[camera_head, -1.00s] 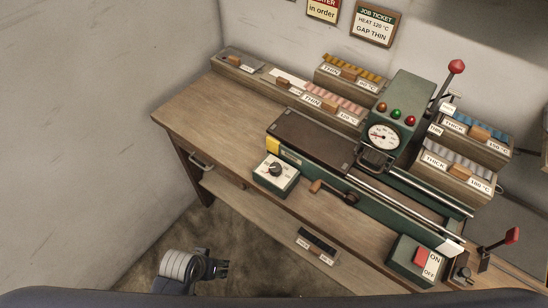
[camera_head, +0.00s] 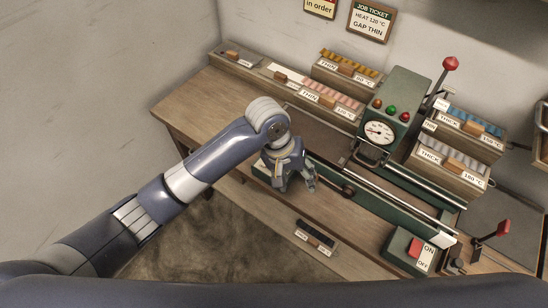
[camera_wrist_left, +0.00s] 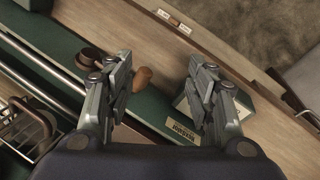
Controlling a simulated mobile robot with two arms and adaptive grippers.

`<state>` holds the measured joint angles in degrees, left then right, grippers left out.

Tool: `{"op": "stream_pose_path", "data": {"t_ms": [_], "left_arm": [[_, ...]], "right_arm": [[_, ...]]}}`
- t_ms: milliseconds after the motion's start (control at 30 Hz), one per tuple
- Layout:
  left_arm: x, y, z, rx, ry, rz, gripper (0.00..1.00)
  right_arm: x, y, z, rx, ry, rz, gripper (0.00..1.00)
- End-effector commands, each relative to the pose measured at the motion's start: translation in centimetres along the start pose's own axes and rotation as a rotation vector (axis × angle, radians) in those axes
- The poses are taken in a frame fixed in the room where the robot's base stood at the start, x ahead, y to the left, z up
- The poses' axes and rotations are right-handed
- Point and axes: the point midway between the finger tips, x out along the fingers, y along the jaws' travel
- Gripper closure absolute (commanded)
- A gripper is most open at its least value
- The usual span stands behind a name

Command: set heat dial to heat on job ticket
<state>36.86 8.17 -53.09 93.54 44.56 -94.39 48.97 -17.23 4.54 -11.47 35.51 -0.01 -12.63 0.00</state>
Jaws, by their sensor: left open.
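The job ticket (camera_head: 371,20) on the back wall reads "HEAT 120 °C" and "GAP THIN". My left gripper (camera_head: 298,186) is open, pointing down over the front left of the machine. In the head view, my gripper and wrist hide the heat dial and its box. In the left wrist view, my gripper (camera_wrist_left: 160,82) shows two spread fingers with nothing between the tips. A pale-topped box (camera_wrist_left: 181,105), likely the dial's, is partly hidden behind the right finger. I cannot see the knob or its setting. My right gripper is not in view.
A wooden crank handle (camera_wrist_left: 143,77) lies close to the left finger. The green machine with its round gauge (camera_head: 379,132) stands behind. Labelled bins (camera_head: 345,73) line the bench back. An ON/OFF switch box (camera_head: 413,250) is at the front right. The bench's left end (camera_head: 190,110) is bare.

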Motion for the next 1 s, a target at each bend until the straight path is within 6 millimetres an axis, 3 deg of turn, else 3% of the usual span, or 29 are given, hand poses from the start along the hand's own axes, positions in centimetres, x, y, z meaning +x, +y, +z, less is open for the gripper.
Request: {"op": "stream_pose_path", "data": {"t_ms": [33, 300, 533, 667, 1000], "left_arm": [[-0.8, -0.5, -1.5, -0.027, -0.005, -0.045, 0.49], [-4.9, -4.0, -7.0, -0.244, -0.013, -0.240, 0.49], [-6.6, -5.5, -8.7, -0.336, 0.001, -0.296, 0.49], [-5.5, -5.8, -8.6, -0.339, -0.001, -0.298, 0.49], [0.4, -7.6, -8.3, -0.337, 0.000, -0.297, 0.49]], "right_arm": [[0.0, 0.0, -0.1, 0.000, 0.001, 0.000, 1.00], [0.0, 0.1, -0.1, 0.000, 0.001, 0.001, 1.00], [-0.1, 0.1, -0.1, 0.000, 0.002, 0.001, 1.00], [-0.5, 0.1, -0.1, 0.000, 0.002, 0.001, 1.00], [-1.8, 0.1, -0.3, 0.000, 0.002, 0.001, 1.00]]}}
